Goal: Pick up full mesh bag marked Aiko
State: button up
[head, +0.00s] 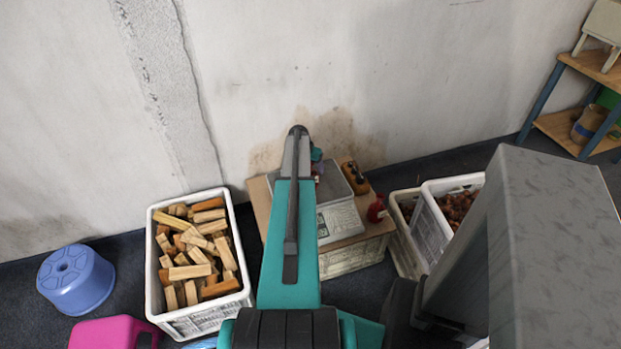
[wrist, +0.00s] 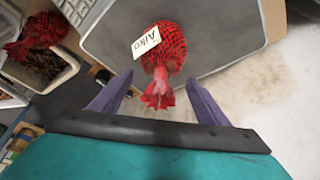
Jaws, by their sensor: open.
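In the wrist view, a full red mesh bag (wrist: 163,58) lies on a grey flat top (wrist: 221,28) and carries a white tag (wrist: 146,42) reading "Aiko". Its gathered pink-red neck points toward my gripper. My gripper (wrist: 159,78) is open, with one purple finger on each side of the neck and nothing clamped. In the head view my arm hides most of the bag and gripper. The grey box (head: 339,218) under them stands on a wooden-topped stand (head: 357,238).
A second red bag (wrist: 40,35) lies left in the wrist view. In the head view a crate of wood blocks (head: 156,294) stands left, chestnut crates (head: 432,222) right. A blue stool (head: 75,280) stands far left. The wall is close behind.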

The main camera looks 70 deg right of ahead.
jog(key=shift+x, duration=0.8)
jog(key=shift+a, duration=0.1)
grip_shut()
